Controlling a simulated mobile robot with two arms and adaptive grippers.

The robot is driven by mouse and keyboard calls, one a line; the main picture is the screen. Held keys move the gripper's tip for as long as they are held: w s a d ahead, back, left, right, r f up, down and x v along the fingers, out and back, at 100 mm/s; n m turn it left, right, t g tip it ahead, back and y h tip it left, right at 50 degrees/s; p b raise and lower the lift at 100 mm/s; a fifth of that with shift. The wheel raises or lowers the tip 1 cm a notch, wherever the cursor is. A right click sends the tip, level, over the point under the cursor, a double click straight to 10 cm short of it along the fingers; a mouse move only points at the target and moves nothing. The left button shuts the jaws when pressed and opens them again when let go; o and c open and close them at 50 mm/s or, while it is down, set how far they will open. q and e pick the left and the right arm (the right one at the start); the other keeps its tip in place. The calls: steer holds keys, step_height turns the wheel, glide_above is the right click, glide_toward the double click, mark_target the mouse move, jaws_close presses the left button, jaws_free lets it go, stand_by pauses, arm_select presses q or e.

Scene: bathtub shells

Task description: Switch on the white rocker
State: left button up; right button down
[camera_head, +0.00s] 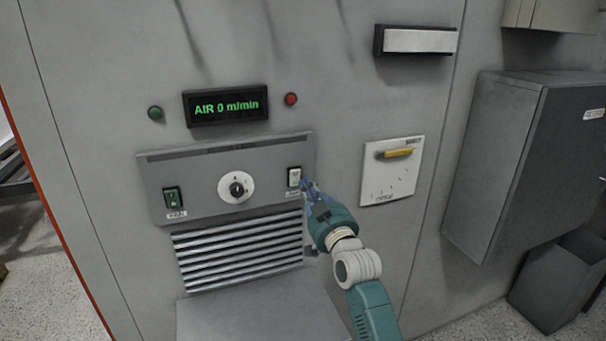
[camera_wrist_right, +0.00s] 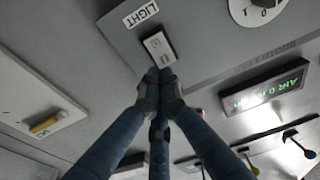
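The white rocker (camera_head: 294,177) sits at the right end of a grey control panel on the cabinet front. In the right wrist view the rocker (camera_wrist_right: 157,46) shows beside an upside-down LIGHT label. My right gripper (camera_head: 305,184) is at the rocker's lower right edge in the head view. In the right wrist view its fingers (camera_wrist_right: 159,73) are drawn together with nothing between them. Their tips are at the rocker's near end; I cannot tell whether they touch or press it. My left gripper is not in view.
A green rocker (camera_head: 172,198) and a round knob (camera_head: 237,188) share the panel (camera_head: 209,176). Above is a display (camera_head: 226,106) reading AIR 0 m/min. A white plate with a yellow handle (camera_head: 398,153) is to the right. A louvred vent (camera_head: 240,250) lies below.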

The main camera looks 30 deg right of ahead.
mark_target(299, 172)
steer(key=x, duration=0.2)
steer(key=shift+w+r+p, duration=0.15)
steer(key=shift+w+p, duration=0.1)
steer(key=shift+p, duration=0.1)
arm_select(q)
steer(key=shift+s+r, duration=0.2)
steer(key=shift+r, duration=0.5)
arm_select(e)
steer(key=shift+w+d, duration=0.15)
steer(key=shift+w, duration=0.3)
steer(key=shift+w+d+r+p, duration=0.1)
steer(key=shift+w+r+p, duration=0.25)
steer(key=shift+s+f, duration=0.1)
steer(key=shift+s, duration=0.05)
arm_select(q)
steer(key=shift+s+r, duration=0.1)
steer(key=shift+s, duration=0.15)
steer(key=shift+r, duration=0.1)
